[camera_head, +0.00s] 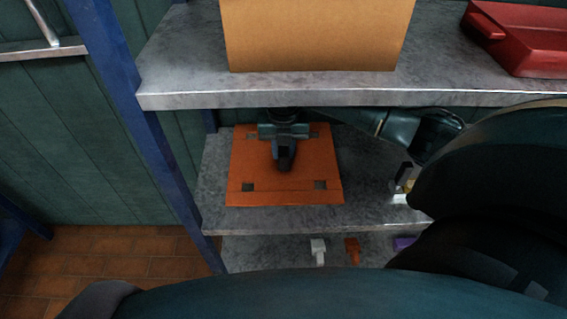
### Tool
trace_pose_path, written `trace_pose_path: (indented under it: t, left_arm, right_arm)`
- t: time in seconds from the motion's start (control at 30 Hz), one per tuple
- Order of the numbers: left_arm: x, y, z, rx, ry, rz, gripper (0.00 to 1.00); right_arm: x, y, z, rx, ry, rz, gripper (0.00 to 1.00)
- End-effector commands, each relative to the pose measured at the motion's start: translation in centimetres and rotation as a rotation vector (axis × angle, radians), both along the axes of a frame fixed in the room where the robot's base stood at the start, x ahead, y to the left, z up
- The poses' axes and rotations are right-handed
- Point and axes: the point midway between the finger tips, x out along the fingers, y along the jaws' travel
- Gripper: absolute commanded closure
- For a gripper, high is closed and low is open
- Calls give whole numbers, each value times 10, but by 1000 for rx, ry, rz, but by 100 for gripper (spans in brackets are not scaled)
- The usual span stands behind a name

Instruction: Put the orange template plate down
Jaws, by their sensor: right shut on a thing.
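The orange template plate (260,194) is a flat square sheet with several dark cutouts. It is over the middle shelf (370,206), near that shelf's left end. My right gripper (286,160) is above the plate's middle and shut on it. The grip point itself is partly hidden by the gripper. I cannot tell whether the plate rests on the shelf or hangs just above it. My right arm reaches in from the right, under the upper shelf. My left gripper is not in view.
The upper shelf (180,88) carries a cardboard box (315,35) and a red tray (520,40), close above my right arm. A blue post (150,140) stands left of the plate. A small white and yellow item (402,186) is to the right. White and orange pieces show lower down.

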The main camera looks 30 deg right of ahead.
Motion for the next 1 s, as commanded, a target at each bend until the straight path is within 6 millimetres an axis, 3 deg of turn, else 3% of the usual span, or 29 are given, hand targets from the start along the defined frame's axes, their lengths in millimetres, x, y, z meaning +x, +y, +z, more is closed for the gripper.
trace_pose_path:
  t: [0.07,0.6,1.0]
  left_arm:
    - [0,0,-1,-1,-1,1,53]
    - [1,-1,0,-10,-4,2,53]
    - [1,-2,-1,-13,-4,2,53]
  right_arm:
    - [11,-6,-2,2,0,-1,100]
    - [9,-5,-66,1,-1,0,100]
    - [11,-7,-71,0,-2,1,100]
